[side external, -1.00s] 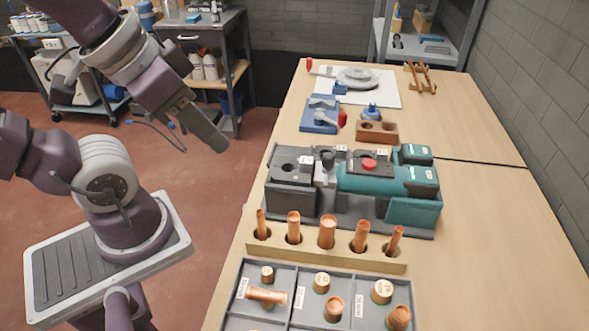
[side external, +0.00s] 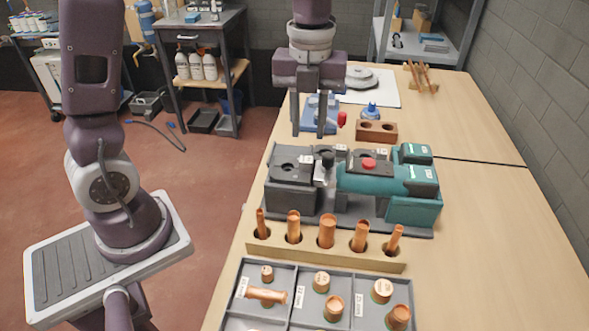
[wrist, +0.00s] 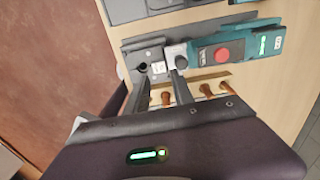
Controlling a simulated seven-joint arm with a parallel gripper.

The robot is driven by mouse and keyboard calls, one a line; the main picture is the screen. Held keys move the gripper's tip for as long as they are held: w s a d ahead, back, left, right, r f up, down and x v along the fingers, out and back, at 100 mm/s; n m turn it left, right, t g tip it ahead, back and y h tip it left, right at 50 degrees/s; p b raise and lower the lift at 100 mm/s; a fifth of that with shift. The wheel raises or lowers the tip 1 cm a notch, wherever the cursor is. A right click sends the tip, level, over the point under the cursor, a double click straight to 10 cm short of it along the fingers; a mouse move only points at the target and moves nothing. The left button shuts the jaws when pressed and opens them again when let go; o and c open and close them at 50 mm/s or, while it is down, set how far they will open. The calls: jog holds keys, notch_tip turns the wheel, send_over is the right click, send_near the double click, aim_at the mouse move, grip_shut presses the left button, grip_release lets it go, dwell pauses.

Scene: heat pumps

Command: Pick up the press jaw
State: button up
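My gripper (side external: 308,132) is open and empty, pointing down above the bench behind the press tool. Its two fingers also show in the wrist view (wrist: 161,82), apart, with nothing between them. The teal press tool (side external: 375,178) has a red button and lies on a grey base. At its left end is a small light-grey piece with a black knob (side external: 324,170), possibly the press jaw; I cannot tell for sure. It also shows in the wrist view (wrist: 177,57), just beyond the right finger. Beside it is a dark grey block (side external: 290,182) with a round hole.
A wooden rack (side external: 320,250) of upright copper pipes stands in front of the tool. A grey divided tray (side external: 290,290) of copper fittings is nearest. A blue fixture (side external: 313,100) and a brown two-hole block (side external: 377,131) are behind. The right of the bench is clear.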

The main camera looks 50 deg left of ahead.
aim_at(306, 158)
notch_tip(306, 158, down, 7)
jog(key=shift+a+f, duration=0.1)
jog(key=shift+a, duration=0.05)
grip_shut()
dwell(1.5)
